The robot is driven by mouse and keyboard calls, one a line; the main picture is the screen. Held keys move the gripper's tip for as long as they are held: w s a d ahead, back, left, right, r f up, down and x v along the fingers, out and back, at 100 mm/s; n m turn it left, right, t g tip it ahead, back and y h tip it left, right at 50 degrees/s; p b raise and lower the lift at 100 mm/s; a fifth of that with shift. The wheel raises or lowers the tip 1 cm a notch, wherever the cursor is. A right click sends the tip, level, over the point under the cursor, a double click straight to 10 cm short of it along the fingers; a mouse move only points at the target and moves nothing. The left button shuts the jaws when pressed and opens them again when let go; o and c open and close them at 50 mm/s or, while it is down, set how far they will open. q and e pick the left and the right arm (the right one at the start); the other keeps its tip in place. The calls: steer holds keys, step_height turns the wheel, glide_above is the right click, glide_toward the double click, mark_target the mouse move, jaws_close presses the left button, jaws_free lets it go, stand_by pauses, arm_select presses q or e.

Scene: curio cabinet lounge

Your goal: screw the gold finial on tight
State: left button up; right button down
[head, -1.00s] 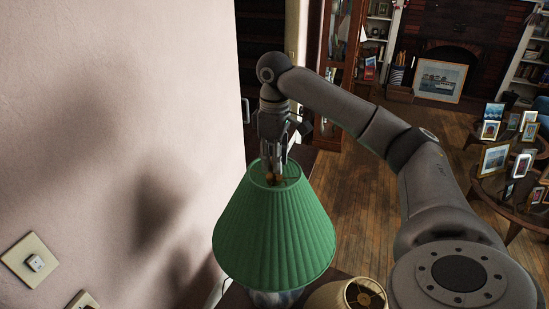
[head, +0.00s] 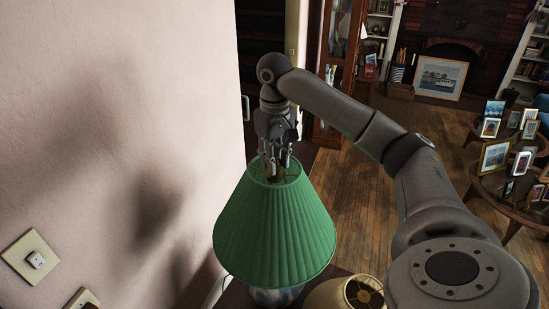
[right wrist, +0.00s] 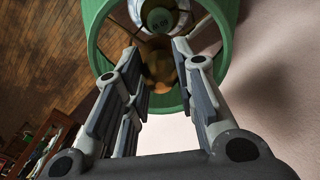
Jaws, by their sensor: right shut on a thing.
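The green pleated lampshade (head: 275,235) stands on a lamp near the wall, its open top facing up. My right gripper (head: 274,170) points down into that opening from above. In the right wrist view its fingers (right wrist: 160,75) are on either side of the gold finial (right wrist: 160,68), shut on it. In the head view the finial is mostly hidden by the fingers. How far it is threaded cannot be seen. My left gripper is not in view.
A pink wall (head: 120,120) with switches is close on the left. A round table with several picture frames (head: 493,157) is at the right. The wooden floor (head: 370,200) between is clear.

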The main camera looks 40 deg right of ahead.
steer(key=m, duration=1.3)
steer(key=shift+m, duration=0.3)
steer(key=m, duration=1)
steer(key=shift+f, duration=0.1)
steer(key=c, duration=1.3)
jaws_free()
